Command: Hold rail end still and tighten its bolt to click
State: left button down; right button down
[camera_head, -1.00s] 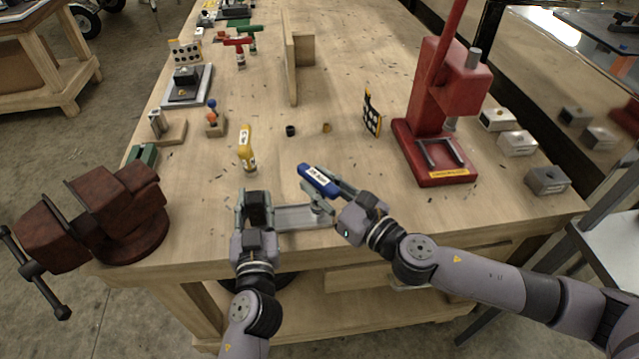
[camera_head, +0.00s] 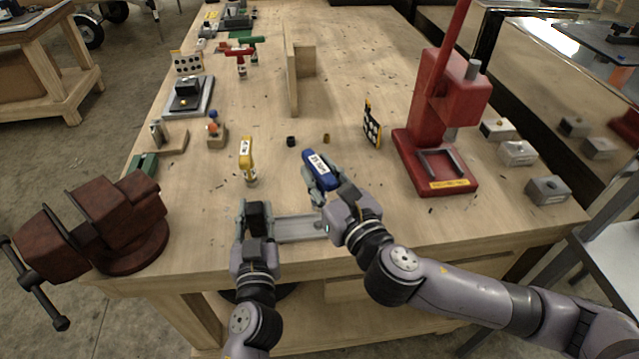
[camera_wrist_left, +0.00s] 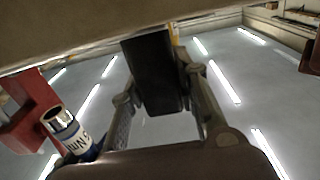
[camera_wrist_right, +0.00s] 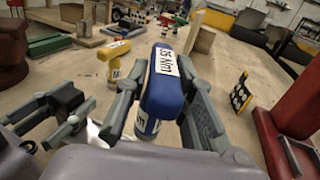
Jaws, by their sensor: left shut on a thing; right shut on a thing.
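The grey metal rail (camera_head: 295,229) lies along the bench's front edge. My left gripper (camera_head: 257,215) is at its left end, shut on a black block (camera_head: 256,218). That block also shows between the fingers in the left wrist view (camera_wrist_left: 152,72). My right gripper (camera_head: 327,194) is shut on a blue torque tool (camera_head: 320,169) with a white label. In the right wrist view the blue tool (camera_wrist_right: 165,85) stands between the fingers, above the bench. It is just beyond the rail's right end. I cannot make out the bolt.
A yellow tool (camera_head: 247,160) stands behind the left gripper. A red-brown vise (camera_head: 120,220) is at left, a red press (camera_head: 435,140) at right. The bench centre is mostly clear.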

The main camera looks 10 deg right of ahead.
dwell(0.4)
pick_arm(q)
jog(key=c, duration=1.2)
grip_release()
jog(key=shift+o, duration=0.2)
jog(key=shift+s, duration=0.1)
jog(key=s, duration=1.1)
jog(key=shift+s, duration=0.4)
